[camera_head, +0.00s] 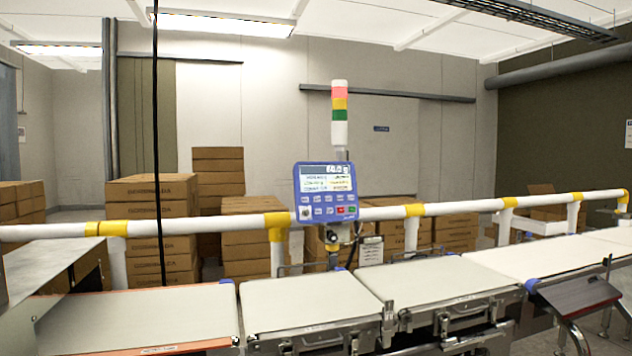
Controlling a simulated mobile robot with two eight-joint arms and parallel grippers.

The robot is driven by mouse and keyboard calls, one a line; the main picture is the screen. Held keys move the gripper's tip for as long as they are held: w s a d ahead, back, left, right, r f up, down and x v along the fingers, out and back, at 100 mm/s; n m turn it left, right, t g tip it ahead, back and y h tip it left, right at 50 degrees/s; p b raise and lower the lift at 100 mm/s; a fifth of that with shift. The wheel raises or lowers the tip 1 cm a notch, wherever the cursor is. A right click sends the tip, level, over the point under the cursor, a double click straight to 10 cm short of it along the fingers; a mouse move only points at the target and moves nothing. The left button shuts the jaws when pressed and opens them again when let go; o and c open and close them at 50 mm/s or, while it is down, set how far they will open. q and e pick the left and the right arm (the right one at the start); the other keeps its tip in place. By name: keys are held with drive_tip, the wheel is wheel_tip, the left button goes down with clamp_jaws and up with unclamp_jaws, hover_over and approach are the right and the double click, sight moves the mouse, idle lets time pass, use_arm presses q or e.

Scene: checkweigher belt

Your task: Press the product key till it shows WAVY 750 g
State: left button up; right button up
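The checkweigher control panel (326,193) is a blue box on a post at the middle of the view, behind the belts. Its screen (328,177) is lit, with a dark top line of large digits and smaller text lines below. The text is too small to read, so I cannot tell which product it shows. Under the screen are rows of small keys (328,204), with a red and a green one at the lower right. I cannot tell which is the product key. Neither of my grippers is in view.
White belt sections (308,299) run across the front. A white guard rail (180,226) with yellow joints passes behind them, near the panel. A signal tower (339,115) stands above the panel. Cartons (152,190) are stacked behind the rail. A dark tilted plate (578,298) sits at right.

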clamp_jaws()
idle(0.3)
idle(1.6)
